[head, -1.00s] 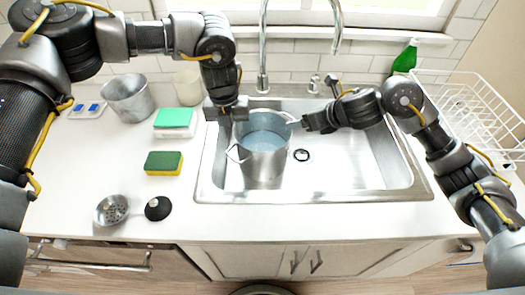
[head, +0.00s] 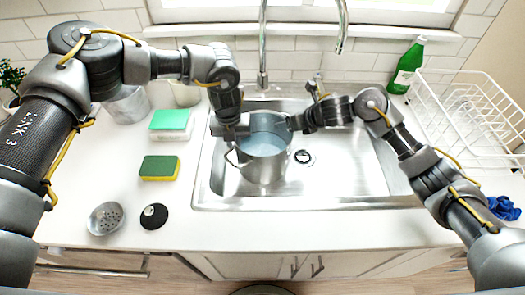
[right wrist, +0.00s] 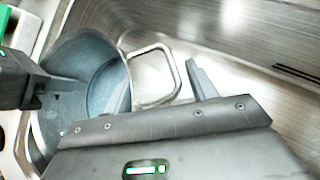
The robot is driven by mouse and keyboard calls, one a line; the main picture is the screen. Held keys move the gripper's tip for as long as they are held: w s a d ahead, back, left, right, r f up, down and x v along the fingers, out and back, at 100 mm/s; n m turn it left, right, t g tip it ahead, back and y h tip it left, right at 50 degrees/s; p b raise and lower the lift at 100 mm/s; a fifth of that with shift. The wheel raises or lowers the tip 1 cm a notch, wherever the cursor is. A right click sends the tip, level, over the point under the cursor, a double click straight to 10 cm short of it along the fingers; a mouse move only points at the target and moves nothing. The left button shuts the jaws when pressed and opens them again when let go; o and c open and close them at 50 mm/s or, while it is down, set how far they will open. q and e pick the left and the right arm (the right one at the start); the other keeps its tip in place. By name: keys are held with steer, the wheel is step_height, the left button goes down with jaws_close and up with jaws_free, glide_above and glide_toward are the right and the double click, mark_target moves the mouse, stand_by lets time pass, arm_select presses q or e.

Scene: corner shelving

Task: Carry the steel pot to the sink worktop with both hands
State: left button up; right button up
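The steel pot (head: 262,165) stands upright in the steel sink (head: 345,190), with bluish water or a bluish interior showing. Its left loop handle (head: 231,156) shows below my left gripper (head: 236,132), which is at the pot's left rim; its fingertips are hard to make out. My right gripper (head: 297,121) is at the pot's right rim. In the right wrist view, the pot's near handle (right wrist: 178,72) stands just left of one finger of my right gripper (right wrist: 155,95); that finger is set apart from it, so the gripper looks open. The other finger is not clear.
A faucet (head: 262,50) rises behind the sink. A green bottle (head: 406,68) and white dish rack (head: 470,120) stand right.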

arm_select(q)
steer(key=shift+s+a+r, duration=0.1)
jaws_close()
arm_select(e)
steer(key=shift+s, duration=0.1)
steer(key=shift+c, duration=1.2)
steer(key=shift+s+r, duration=0.15)
steer(key=shift+c, duration=1.1)
steer(key=shift+d, duration=0.2)
jaws_close()
arm_select(q)
steer(key=shift+r, duration=0.1)
